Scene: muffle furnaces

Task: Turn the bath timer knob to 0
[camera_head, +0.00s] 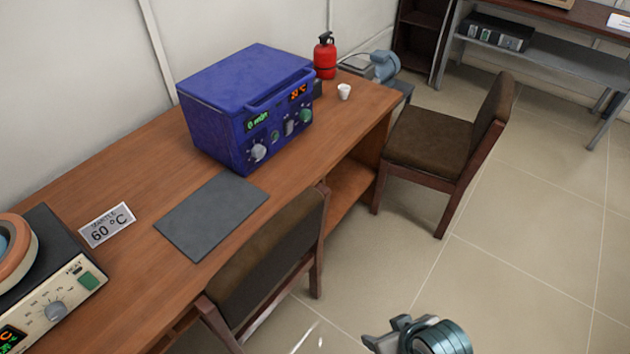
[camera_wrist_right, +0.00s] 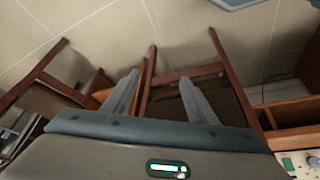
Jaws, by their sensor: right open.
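The blue bath (camera_head: 240,105) stands on the wooden desk, its front facing right and toward me. A green display on its front seems to read 0 min, with a silver knob (camera_head: 258,152) below it. An orange display, perhaps 51 °C, sits at the right above a greenish knob (camera_head: 305,115). The knob pointers are too small to read. My right gripper (camera_wrist_right: 158,100) is open and empty, its two fingers spread over the chairs and floor in the wrist view. In the head view my right arm's end shows at the bottom, far from the bath. My left gripper is out of view.
A chair (camera_head: 270,265) stands at the desk's front edge, and another chair (camera_head: 435,140) stands at its right end. A dark mat (camera_head: 212,212), a 60 °C sign (camera_head: 107,224) and a heating mantle (camera_head: 55,290) are on the desk. A red extinguisher (camera_head: 325,58) and a white cup (camera_head: 344,91) are near the bath.

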